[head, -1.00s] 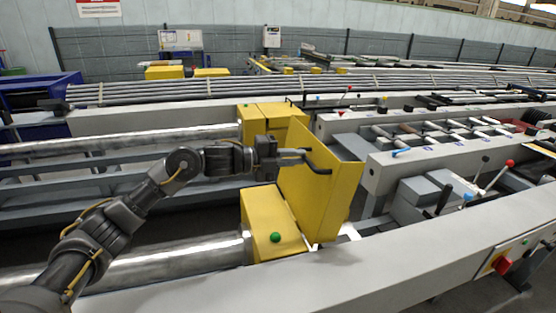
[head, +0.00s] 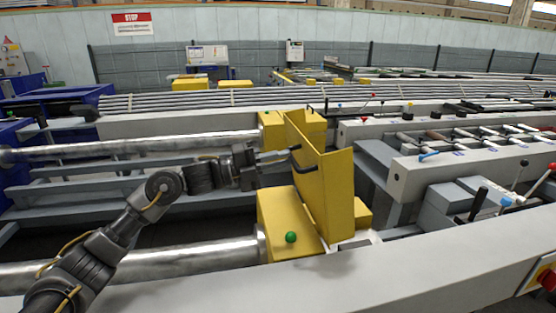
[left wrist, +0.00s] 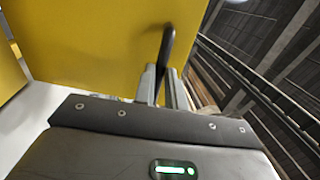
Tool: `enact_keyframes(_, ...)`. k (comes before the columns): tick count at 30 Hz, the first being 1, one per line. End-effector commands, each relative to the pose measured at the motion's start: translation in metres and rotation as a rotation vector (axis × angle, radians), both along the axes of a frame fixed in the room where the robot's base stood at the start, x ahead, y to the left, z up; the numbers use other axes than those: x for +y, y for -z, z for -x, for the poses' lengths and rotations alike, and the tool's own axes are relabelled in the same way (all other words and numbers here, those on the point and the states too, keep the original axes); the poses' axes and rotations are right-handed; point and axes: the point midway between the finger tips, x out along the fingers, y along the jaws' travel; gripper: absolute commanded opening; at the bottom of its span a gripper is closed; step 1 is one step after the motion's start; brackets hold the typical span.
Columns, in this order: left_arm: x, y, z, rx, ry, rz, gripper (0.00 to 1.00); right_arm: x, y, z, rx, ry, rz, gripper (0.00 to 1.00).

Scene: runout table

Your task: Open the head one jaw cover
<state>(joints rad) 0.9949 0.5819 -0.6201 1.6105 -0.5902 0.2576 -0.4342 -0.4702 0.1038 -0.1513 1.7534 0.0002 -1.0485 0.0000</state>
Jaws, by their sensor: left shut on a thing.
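The head one jaw cover (head: 338,190) is a yellow panel standing steeply, nearly upright, above the yellow housing (head: 283,222) with a green knob (head: 291,237). Its black bar handle (head: 307,168) is on the face toward my arm. My left gripper (head: 284,156) reaches in from the left and is shut on this handle. In the left wrist view the two grey fingers (left wrist: 164,85) close around the lower end of the handle (left wrist: 166,46), with the yellow cover face (left wrist: 95,45) behind. My right gripper is not in view.
Shiny round bars (head: 160,252) run into the yellow housings from the left. A grey beam (head: 400,268) crosses the front. Grey machinery with levers (head: 478,202) stands to the right. A dark gap lies below my left arm.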

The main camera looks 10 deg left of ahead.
Motion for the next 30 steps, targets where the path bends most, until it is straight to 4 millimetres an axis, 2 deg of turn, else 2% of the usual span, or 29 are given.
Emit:
enact_keyframes(1,-0.0042,0.0121,0.0030,0.015,0.014,-0.014,0.00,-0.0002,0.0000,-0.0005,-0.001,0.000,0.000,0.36)
enact_keyframes(17,-0.0050,0.0164,0.0050,0.020,0.023,-0.016,0.00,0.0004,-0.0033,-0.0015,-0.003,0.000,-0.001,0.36)
enact_keyframes(18,-0.0050,0.0164,0.0050,0.019,0.023,-0.015,0.16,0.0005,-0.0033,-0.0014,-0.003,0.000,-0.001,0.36)
enact_keyframes(22,-0.0036,0.0153,0.0049,0.017,0.020,-0.014,0.33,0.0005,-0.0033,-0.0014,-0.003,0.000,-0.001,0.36)
enact_keyframes(30,-0.0008,0.0117,0.0042,0.012,0.014,-0.011,0.34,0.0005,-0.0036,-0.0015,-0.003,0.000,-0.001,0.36)
